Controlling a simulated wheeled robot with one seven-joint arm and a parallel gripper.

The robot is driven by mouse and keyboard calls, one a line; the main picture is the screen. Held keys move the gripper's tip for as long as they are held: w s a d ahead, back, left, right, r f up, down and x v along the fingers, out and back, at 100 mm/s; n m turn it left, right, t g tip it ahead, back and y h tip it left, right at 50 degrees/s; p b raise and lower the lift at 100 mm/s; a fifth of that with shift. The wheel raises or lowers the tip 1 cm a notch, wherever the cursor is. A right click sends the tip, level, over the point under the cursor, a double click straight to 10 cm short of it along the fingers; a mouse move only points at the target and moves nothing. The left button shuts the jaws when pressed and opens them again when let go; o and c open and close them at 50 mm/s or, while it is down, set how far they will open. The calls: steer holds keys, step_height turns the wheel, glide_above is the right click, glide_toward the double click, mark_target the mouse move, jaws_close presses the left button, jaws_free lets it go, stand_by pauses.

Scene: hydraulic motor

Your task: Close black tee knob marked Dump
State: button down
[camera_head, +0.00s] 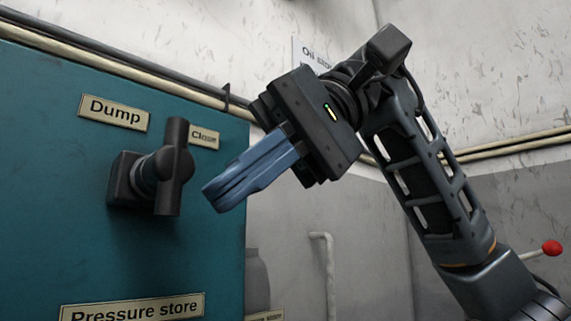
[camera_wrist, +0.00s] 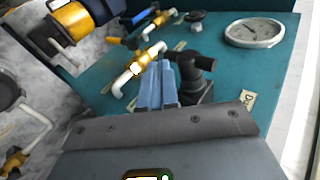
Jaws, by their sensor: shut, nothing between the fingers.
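The black tee knob (camera_head: 174,168) stands out from a teal panel (camera_head: 60,200) in the head view, its bar upright. A "Dump" label (camera_head: 114,113) is above it on the left, and a "Close" label (camera_head: 204,136) is on the right, partly behind the bar. My gripper (camera_head: 214,198) has blue fingers, shut and empty, pointing down-left at the right of the knob, apart from it in this view. In the wrist view the knob (camera_wrist: 190,65) is just beyond and right of my fingertips (camera_wrist: 158,66). I cannot tell whether they touch.
A "Pressure store" label (camera_head: 132,308) is below. In the wrist view, a round gauge (camera_wrist: 254,33), a yellow-and-white pipe fitting (camera_wrist: 138,68) and a yellow cylinder (camera_wrist: 72,22) lie beyond my gripper. A red-ended lever (camera_head: 551,248) is at the right. Pipes run along the wall.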

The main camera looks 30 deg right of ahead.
steer(key=shift+a, duration=0.55)
steer(key=shift+f, duration=0.1)
steer(key=shift+f+y+b, duration=0.1)
steer(key=shift+y+b, duration=0.3)
steer(key=shift+b, duration=0.2)
